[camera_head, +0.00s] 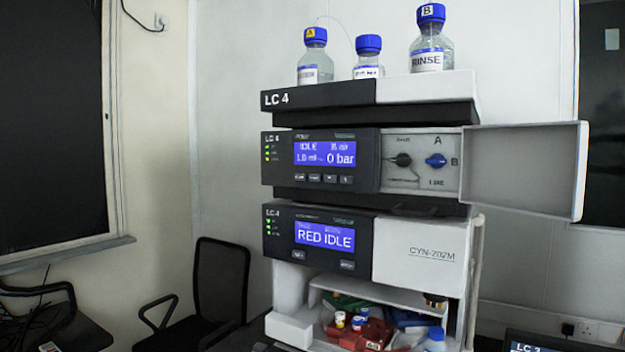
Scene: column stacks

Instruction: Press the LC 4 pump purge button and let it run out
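The LC 4 stack stands right of centre in the head view. Its pump module (320,160) has a blue display (325,154) reading IDLE and 0 bar. A row of small dark buttons (323,178) sits under that display; their labels are too small to read, so I cannot tell which is purge. The pump's door (525,165) stands open to the right, showing a black knob (403,160) and a blue knob (436,160), the blue one between marks A and B. My gripper is not in view.
Bottles with blue caps, one labelled RINSE (427,40), stand on the top tray (425,87). Below the pump, another module (420,250) shows RED IDLE above an open bay with vials and coloured racks. A black chair (220,285) stands at the left.

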